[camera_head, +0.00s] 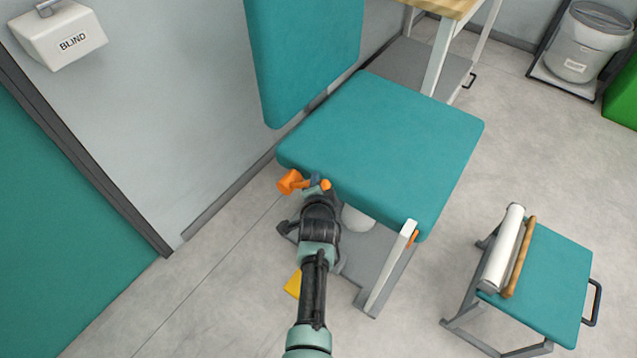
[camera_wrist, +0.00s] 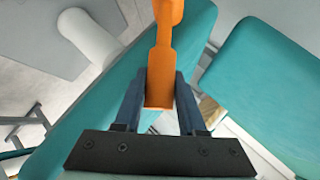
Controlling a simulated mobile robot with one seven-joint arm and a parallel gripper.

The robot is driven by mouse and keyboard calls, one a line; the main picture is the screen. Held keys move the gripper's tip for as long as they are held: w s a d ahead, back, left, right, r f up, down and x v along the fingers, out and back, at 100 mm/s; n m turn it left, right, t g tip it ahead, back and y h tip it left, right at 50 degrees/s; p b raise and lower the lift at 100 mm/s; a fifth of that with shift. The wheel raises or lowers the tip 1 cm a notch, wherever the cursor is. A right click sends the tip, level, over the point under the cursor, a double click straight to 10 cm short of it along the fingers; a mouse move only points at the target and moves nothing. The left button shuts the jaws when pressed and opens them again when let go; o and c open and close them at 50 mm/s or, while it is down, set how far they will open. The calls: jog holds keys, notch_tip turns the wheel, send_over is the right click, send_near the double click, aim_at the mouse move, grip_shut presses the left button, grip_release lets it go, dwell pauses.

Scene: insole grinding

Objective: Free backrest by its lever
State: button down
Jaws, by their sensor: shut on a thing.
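The teal backrest (camera_head: 305,55) stands at the back left of the teal seat (camera_head: 385,150), leaning upright. An orange lever (camera_head: 288,181) sits under the seat's left front corner. My gripper (camera_head: 316,186) is at that corner, its tip partly hidden by my own wrist. In the wrist view the orange lever (camera_wrist: 163,65) stands between my two dark fingers (camera_wrist: 160,95), which are shut on its end. The seat (camera_wrist: 70,145) runs behind the lever there, and the backrest (camera_wrist: 275,75) shows at the right.
The grey base (camera_head: 375,265) and a yellow pedal (camera_head: 293,284) lie below the seat. A wall is close on the left with a white box (camera_head: 60,35). A teal stool (camera_head: 555,275) with a white roll (camera_head: 503,248) stands at right; floor between is clear.

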jog(key=shift+r, duration=0.1)
jog(key=c, duration=0.5)
grip_release()
jog(key=p+v, duration=0.6)
jog(key=v, duration=0.7)
jog(key=shift+p, duration=0.3)
jog(key=shift+a, duration=0.1)
